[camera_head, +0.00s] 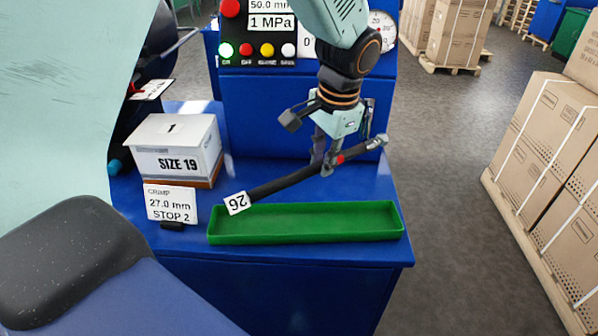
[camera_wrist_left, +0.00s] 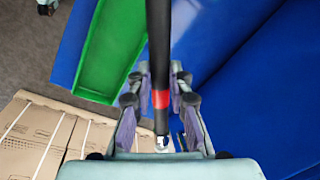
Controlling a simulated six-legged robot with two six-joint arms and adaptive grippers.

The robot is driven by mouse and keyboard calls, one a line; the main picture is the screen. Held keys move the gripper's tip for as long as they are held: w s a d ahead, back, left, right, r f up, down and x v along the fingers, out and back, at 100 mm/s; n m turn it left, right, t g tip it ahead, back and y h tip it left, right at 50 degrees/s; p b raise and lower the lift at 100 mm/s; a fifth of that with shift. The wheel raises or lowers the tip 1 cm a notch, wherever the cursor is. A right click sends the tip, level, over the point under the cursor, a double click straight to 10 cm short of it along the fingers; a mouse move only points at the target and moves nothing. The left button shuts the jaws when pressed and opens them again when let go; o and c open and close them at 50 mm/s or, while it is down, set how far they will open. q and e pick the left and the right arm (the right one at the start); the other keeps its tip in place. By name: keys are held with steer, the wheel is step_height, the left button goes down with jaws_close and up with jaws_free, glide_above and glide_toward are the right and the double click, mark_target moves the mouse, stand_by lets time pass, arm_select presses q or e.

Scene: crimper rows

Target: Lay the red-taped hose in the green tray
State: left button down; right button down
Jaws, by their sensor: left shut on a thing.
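A black hose (camera_head: 288,182) with a red tape band near its metal-fitted end and a white tag marked 26 is held tilted above the blue bench. My left gripper (camera_head: 326,168) is shut on it close to the red tape. In the left wrist view the hose (camera_wrist_left: 158,45) runs between the fingers of my left gripper (camera_wrist_left: 160,95), with the red band between them. The long green tray (camera_head: 310,236) lies empty on the bench, in front of and below the hose. It also shows in the left wrist view (camera_wrist_left: 97,93). My right gripper is not seen.
A white box marked SIZE 19 (camera_head: 178,135) and a sign reading 27.0 mm STOP 2 (camera_head: 171,204) stand left of the tray. A blue machine panel (camera_head: 265,100) rises behind. Stacked cartons (camera_head: 545,150) stand right, across open floor (camera_head: 440,180).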

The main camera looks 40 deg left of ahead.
mark_target(305, 169)
arm_select(q)
steer(key=s+m, duration=0.1)
steer(key=s+a+m+p, duration=0.1)
steer(key=s+m+p, duration=0.1)
steer(key=shift+s+a+f, duration=0.15)
steer(key=shift+s+a, duration=0.2)
steer(key=s+f+m, duration=0.1)
steer(key=s+d+f+m+t, duration=0.1)
steer(key=s+f+m, duration=0.1)
steer(key=shift+s+d+f+m+h, duration=0.15)
steer(key=shift+f+m+h, duration=0.05)
steer(key=shift+m+h, duration=0.1)
step_height(305, 169, down, 4)
steer(key=b, duration=0.3)
steer(key=shift+r, duration=0.15)
steer(key=shift+f+b, duration=0.65)
steer(key=shift+b, duration=0.15)
steer(key=shift+w, duration=0.2)
steer(key=shift+s, duration=0.2)
